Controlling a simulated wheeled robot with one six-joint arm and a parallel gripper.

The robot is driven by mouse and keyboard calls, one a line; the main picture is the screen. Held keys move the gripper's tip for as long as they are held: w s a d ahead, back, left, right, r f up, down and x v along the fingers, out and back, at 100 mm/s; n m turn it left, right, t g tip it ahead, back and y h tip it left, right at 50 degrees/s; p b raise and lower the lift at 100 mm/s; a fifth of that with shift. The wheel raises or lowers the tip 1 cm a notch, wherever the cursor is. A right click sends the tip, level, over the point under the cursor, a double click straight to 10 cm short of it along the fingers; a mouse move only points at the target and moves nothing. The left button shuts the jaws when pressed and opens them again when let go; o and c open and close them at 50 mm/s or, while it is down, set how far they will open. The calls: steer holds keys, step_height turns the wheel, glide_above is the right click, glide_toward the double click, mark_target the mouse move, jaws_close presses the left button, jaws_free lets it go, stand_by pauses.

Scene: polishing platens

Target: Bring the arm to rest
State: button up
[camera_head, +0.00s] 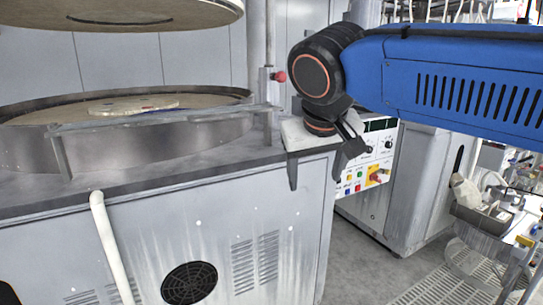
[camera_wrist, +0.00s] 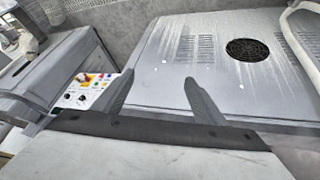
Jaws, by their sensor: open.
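My gripper (camera_head: 318,180) hangs at the front right corner of the polishing machine, at the end of my blue arm, which reaches in from the right in the head view. In the wrist view, the two dark fingers of my gripper (camera_wrist: 158,78) stand well apart with nothing between them. Beyond them is the grey front of the machine cabinet (camera_wrist: 205,85). I cannot tell how far the fingers are from the cabinet.
The round platen basin (camera_head: 215,138) tops the cabinet, with a pale disc (camera_head: 130,105) inside and an upper plate (camera_head: 150,12) above. A control panel (camera_head: 365,172) with coloured buttons is close behind my gripper. Cluttered equipment (camera_head: 482,205) stands at right. Some floor (camera_head: 365,275) is clear.

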steer(key=s+d+f, duration=0.4)
steer(key=d+f, duration=0.2)
steer(key=f, duration=0.2)
steer(key=s+d+f+m+g, duration=0.1)
steer(key=s+d+f, duration=0.4)
steer(key=d+f, duration=0.2)
steer(key=s+d+f+m, duration=0.1)
steer(key=s+d+f, duration=0.4)
steer(key=d+f, duration=0.2)
step_height(320, 180, down, 3)
steer(key=shift+s+r+y, duration=0.2)
steer(key=shift+s+y, duration=0.05)
steer(key=shift+y, duration=0.05)
